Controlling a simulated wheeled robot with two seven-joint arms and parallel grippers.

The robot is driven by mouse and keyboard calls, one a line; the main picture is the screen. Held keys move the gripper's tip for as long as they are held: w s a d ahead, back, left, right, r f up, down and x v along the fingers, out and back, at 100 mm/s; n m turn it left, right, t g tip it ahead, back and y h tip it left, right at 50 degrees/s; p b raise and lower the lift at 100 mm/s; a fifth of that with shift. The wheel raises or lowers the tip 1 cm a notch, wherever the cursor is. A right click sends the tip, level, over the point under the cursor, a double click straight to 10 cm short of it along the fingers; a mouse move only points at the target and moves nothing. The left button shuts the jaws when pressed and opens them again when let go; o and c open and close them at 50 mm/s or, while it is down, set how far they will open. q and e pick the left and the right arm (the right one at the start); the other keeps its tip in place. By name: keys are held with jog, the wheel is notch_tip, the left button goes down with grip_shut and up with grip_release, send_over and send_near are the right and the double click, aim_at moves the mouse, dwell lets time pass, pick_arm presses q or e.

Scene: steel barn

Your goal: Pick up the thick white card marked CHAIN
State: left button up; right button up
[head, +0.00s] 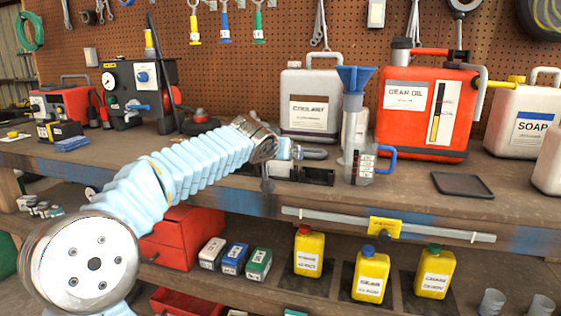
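I cannot make out a loose thick white card marked CHAIN in the head view. The yellow bottle with a green cap (434,272) on the lower shelf bears a white label that may read CHAIN, but it is too small to be sure. My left arm, in a pale blue sleeve, reaches in from the left over the bench. My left gripper (288,152) is at the bench top, in front of the grey COOLANT jug (308,88) and close to a dark tray (318,178). Its fingers are too small and dark to judge. My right gripper is out of view.
The wooden bench (400,193) carries a clear jug with a blue funnel (352,80), a red GEAR OIL can (425,110), a white SOAP jug (515,120) and a flat dark tray (462,185). Yellow bottles and small boxes (235,258) stand below. A grey rail (325,219) runs along the front.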

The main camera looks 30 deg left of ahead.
pick_arm(q)
jog(key=c, duration=1.3)
jog(key=shift+c, duration=0.2)
